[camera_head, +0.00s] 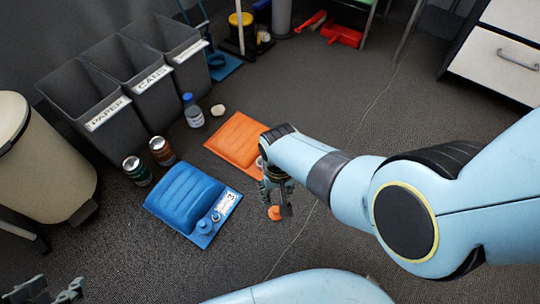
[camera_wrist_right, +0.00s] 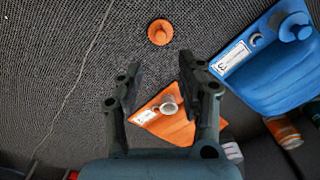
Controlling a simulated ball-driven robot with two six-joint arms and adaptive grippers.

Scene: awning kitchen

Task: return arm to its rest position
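My right gripper (camera_head: 280,212) hangs over the floor in the middle of the head view, at the end of the light blue arm. In the right wrist view its fingers (camera_wrist_right: 162,72) are spread apart with nothing between them. An orange cap (camera_head: 274,212) lies on the floor beyond the fingertips, and it also shows in the right wrist view (camera_wrist_right: 160,32). My left gripper (camera_head: 45,292) is at the bottom left corner of the head view, partly cut off. Its fingers look apart and empty.
An orange jug (camera_head: 235,140) and a blue jug (camera_head: 183,197) lie on the floor. Two cans (camera_head: 161,150) and a bottle (camera_head: 193,112) stand before grey bins (camera_head: 105,122). A beige bin (camera_head: 40,165) is at left, white drawers (camera_head: 497,62) at upper right.

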